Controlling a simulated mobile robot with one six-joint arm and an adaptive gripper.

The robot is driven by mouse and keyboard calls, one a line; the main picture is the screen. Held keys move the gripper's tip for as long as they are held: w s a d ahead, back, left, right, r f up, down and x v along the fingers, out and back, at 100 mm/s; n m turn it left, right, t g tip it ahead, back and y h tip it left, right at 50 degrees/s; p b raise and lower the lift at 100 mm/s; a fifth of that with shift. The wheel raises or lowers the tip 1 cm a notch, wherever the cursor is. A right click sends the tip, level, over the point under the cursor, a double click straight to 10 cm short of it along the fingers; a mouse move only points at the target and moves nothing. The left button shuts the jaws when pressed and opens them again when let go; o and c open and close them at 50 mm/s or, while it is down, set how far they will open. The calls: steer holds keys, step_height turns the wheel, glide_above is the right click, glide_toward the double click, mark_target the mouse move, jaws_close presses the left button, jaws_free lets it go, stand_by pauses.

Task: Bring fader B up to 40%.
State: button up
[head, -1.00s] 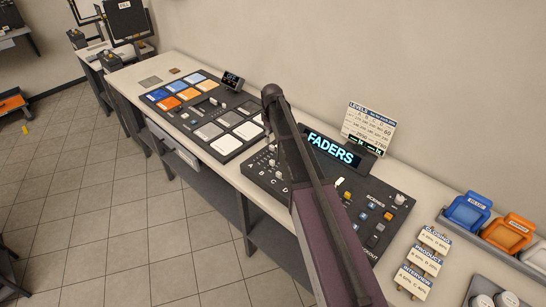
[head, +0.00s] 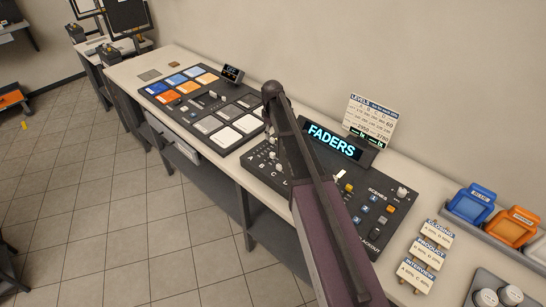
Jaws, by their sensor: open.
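The fader console (head: 372,213) is a dark panel on the long bench, with a lit FADERS display (head: 335,142) at its back edge. Small pale fader knobs and letters show on its left part, beside my arm. Fader B is among them, but its height is too small to read, and my arm covers part of the panel. My arm rises from the bottom of the picture to a dark elbow over the bench. My gripper is not visible; the arm hides that area.
A second panel with blue, orange, grey and white pads (head: 243,123) lies left of the console. A levels card (head: 371,119) stands behind it. Small cue cards (head: 426,253) and blue (head: 472,204) and orange (head: 513,227) bins are at the right. Tiled floor lies open at left.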

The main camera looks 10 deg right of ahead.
mark_target(272, 153)
steer(key=shift+f+b, duration=5.35)
steer(key=shift+f, duration=0.3)
jaws_close()
